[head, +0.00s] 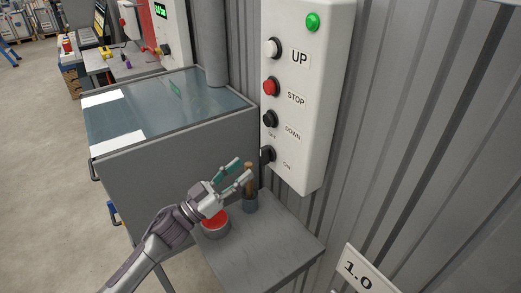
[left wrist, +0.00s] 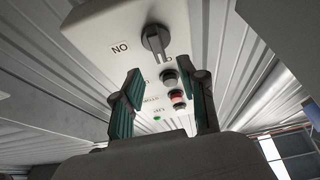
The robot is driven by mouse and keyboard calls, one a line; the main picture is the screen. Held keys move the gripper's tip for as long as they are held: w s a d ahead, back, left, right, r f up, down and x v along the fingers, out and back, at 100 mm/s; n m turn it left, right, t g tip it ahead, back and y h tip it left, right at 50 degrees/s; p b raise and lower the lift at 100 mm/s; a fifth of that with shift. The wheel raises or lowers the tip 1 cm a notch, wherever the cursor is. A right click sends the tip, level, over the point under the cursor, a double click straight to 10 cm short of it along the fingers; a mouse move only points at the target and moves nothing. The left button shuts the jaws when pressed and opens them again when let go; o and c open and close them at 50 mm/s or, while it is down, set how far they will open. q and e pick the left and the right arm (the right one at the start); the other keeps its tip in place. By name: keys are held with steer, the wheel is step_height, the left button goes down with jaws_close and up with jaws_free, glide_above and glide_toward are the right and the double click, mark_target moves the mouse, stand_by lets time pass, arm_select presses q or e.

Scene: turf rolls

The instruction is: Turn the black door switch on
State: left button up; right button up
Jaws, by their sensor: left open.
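The black door switch (head: 267,154) is a rotary knob at the bottom of a white control box (head: 310,120) on the corrugated wall. OFF and ON labels are beside it. In the left wrist view the black switch (left wrist: 155,41) shows upside down beside the ON label, beyond the fingertips. My left gripper (head: 238,170) is open and empty, below and left of the switch in the head view and apart from it. Its two green-padded fingers (left wrist: 164,88) frame the lower part of the view. My right gripper is not in view.
Above the switch are DOWN, red STOP and UP buttons and a green lamp (head: 312,21). Below my gripper, a grey side table (head: 270,243) holds a red-topped tin (head: 215,228) and a cup with a brown-handled tool (head: 250,204). A grey cabinet (head: 180,140) stands left.

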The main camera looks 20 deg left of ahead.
mark_target(261, 155)
arm_select(q)
steer(key=p+x, duration=0.1)
steer(key=x, duration=0.4)
steer(key=shift+w+d, duration=0.1)
steer(key=shift+w, duration=0.05)
steer(key=shift+x, duration=0.8)
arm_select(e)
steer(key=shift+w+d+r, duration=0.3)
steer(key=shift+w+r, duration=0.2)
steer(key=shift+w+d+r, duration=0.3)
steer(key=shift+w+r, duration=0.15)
arm_select(q)
jaws_close()
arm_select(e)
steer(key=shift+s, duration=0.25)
